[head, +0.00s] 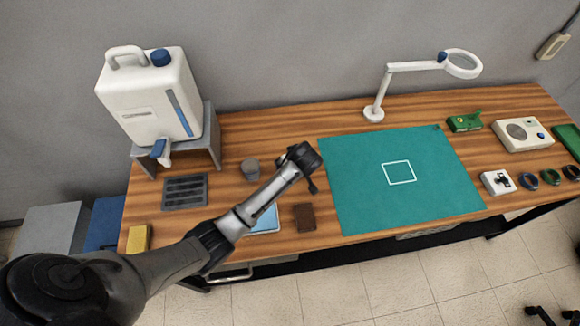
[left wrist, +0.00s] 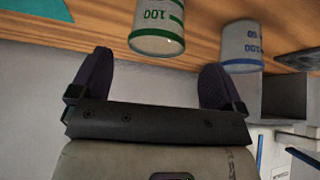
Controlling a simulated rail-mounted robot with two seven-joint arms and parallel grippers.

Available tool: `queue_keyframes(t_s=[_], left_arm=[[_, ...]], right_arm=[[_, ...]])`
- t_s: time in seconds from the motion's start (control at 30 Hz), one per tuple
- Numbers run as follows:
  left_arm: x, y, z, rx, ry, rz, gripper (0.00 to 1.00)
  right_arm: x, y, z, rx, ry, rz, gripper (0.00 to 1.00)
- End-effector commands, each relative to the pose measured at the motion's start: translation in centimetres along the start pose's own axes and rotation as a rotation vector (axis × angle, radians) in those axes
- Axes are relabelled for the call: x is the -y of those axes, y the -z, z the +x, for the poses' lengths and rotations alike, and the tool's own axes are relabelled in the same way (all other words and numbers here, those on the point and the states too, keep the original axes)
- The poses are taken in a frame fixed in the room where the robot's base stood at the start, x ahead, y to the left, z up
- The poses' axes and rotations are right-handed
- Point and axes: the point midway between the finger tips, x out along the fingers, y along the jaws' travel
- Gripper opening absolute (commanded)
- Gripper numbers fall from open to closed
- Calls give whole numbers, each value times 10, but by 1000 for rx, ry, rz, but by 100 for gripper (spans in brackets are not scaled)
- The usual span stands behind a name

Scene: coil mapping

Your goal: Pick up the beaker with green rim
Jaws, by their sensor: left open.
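In the left wrist view, a pale beaker with green markings (left wrist: 157,32) stands on the wooden table, just beyond the fingers and roughly midway between them. A second beaker with blue markings (left wrist: 241,47) stands to its right. My left gripper (left wrist: 156,62) is open and empty, its two dark fingers spread and apart from both beakers. In the head view, my left gripper (head: 302,162) is over the table, just left of the teal mat. One grey beaker (head: 250,168) shows left of it; its rim colour cannot be told. The other beaker seems hidden behind my gripper. My right gripper is not in view.
A white jug (head: 150,98) on a grey stand is at the back left, with a dark grate (head: 185,191) before it. A brown block (head: 305,217) lies near the front. The teal mat (head: 440,195) is clear. A magnifier lamp (head: 388,75) stands behind it.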

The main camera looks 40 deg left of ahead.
Motion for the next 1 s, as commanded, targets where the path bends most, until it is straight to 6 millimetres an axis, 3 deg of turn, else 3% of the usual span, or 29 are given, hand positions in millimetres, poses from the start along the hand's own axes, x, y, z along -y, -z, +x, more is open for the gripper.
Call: queue_keyframes(t_s=[0.37,0.7,1.0], left_arm=[[-1,1,25,0,0,0,94],[-3,4,65,0,0,2,94],[-3,4,71,1,-2,1,94]], right_arm=[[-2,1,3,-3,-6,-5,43],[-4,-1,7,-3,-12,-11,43],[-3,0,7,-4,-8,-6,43]])
